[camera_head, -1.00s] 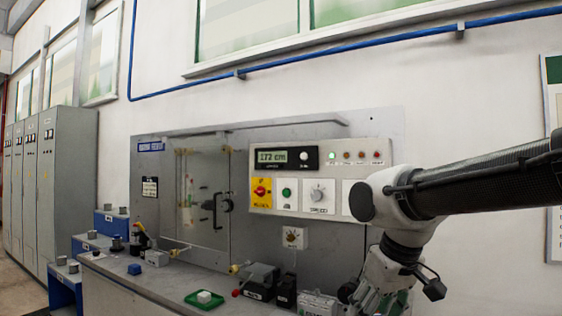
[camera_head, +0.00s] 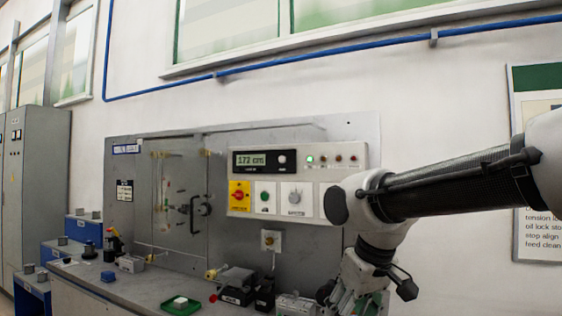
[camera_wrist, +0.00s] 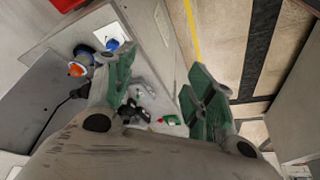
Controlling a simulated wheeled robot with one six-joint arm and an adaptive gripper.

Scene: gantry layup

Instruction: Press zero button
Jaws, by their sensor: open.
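A grey panel unit (camera_head: 132,212) stands against the wall in the head view. Its control box (camera_head: 329,158) carries a display (camera_head: 252,158) reading about 172 cm. A small white round button (camera_head: 282,159) sits right of the display; its label is too small to read. A green button (camera_head: 265,197) sits below, between a red knob on yellow (camera_head: 240,195) and a grey dial (camera_head: 295,197). My gripper (camera_wrist: 160,88) is open and empty in the wrist view, with green finger pads. In the head view it hangs low, right of and below the control box, partly cut off.
The bench (camera_head: 85,287) holds a green tray (camera_head: 166,308) with a white block, a blue block (camera_head: 108,276) and several small devices. Grey cabinets (camera_head: 45,170) stand at left. A blue pipe (camera_head: 330,55) crosses the wall.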

